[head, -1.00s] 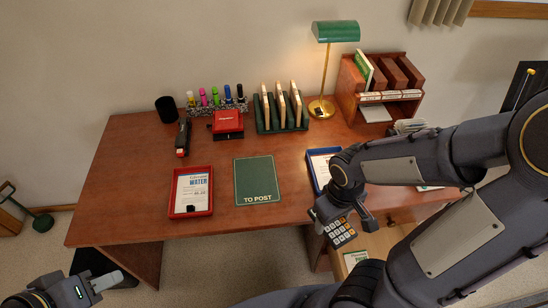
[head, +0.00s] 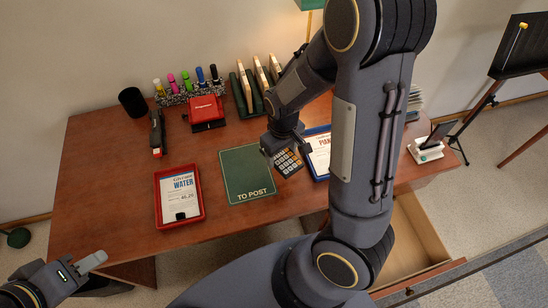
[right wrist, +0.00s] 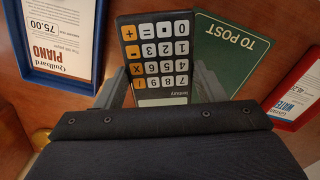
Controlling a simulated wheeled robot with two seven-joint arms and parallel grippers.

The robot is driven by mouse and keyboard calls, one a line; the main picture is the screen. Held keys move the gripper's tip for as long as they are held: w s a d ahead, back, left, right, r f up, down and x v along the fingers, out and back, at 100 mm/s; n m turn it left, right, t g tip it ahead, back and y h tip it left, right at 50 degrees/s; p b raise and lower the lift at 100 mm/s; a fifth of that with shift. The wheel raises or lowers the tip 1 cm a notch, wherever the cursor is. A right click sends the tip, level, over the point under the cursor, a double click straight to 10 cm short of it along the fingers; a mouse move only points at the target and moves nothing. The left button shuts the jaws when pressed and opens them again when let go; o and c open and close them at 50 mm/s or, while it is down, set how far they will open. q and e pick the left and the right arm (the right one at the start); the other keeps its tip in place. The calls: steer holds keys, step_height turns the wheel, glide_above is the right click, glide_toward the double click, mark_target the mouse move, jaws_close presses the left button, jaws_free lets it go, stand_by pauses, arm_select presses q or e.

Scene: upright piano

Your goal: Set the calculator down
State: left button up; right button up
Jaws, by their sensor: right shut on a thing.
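The calculator (head: 288,163), dark with pale, grey and orange keys, is held in my right gripper (head: 284,147) over the desk. It appears between the green TO POST mat (head: 243,187) and the blue-rimmed tray (head: 318,172). In the right wrist view, the calculator (right wrist: 157,60) sits between the two fingers, overlapping the edge of the TO POST mat (right wrist: 225,50). Its underside is hidden, and I cannot tell how high it is above the desk. My left gripper (head: 92,262) is off the desk's front left; its jaw gap is not clear.
A red tray (head: 160,217) with a WATER bill lies left of the mat. An open drawer (head: 420,240) juts out at the front right.

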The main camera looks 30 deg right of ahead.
steer(key=w+f, duration=0.1)
steer(key=f, duration=0.1)
steer(key=w+f, duration=0.1)
steer(key=w, duration=0.1)
steer(key=shift+a+f, duration=0.2)
steer(key=shift+f, duration=0.15)
steer(key=shift+w+f+p, duration=0.15)
steer(key=shift+f+p, duration=0.15)
steer(key=shift+f, duration=1.4)
steer(key=shift+f, duration=0.25)
steer(key=o, duration=1)
steer(key=shift+r, duration=0.1)
steer(key=shift+o, duration=0.2)
